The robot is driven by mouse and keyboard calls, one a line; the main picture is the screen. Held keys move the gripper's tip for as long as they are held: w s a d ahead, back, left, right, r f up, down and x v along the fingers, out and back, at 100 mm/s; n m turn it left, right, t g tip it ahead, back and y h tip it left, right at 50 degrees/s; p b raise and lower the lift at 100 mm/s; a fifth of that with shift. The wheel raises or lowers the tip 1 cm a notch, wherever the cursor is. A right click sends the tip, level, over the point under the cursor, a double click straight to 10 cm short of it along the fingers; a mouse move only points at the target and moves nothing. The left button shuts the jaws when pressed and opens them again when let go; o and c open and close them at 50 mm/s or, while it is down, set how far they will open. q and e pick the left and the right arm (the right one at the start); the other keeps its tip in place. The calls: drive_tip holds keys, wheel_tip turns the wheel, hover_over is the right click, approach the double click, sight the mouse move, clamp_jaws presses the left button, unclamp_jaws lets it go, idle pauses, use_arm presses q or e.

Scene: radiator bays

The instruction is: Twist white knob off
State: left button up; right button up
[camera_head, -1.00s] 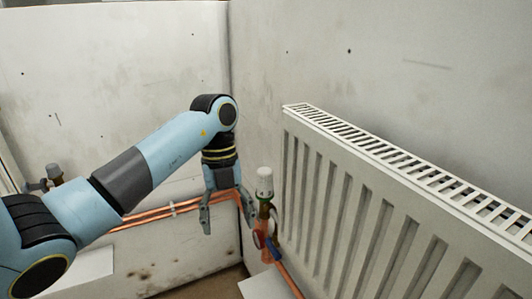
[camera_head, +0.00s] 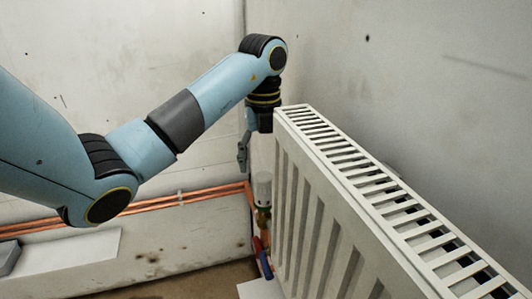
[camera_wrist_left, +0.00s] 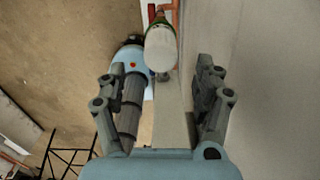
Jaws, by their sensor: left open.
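One finger is mostly hidden by the radiator edge in the head view. My right gripper is out of view.
The white radiator (camera_head: 330,190) stands close on the right of the knob, by the grey wall (camera_head: 400,60). Copper pipes (camera_head: 180,202) run along the back wall to the corner. Red and blue valve parts (camera_head: 263,256) show below. Open air lies left of the knob.

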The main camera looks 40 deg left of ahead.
sight(264, 176)
use_arm(q)
wheel_tip(264, 176, down, 5)
drive_tip(key=shift+f, duration=0.2)
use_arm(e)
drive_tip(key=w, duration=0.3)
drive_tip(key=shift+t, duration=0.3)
use_arm(q)
drive_tip(key=shift+f, duration=0.4)
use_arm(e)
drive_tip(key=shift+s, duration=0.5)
use_arm(q)
drive_tip(key=shift+c, duration=1.3)
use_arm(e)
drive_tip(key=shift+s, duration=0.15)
use_arm(q)
drive_tip(key=c, duration=1.1)
drive_tip(key=shift+o, duration=0.2)
drive_tip(key=shift+f, duration=0.2)
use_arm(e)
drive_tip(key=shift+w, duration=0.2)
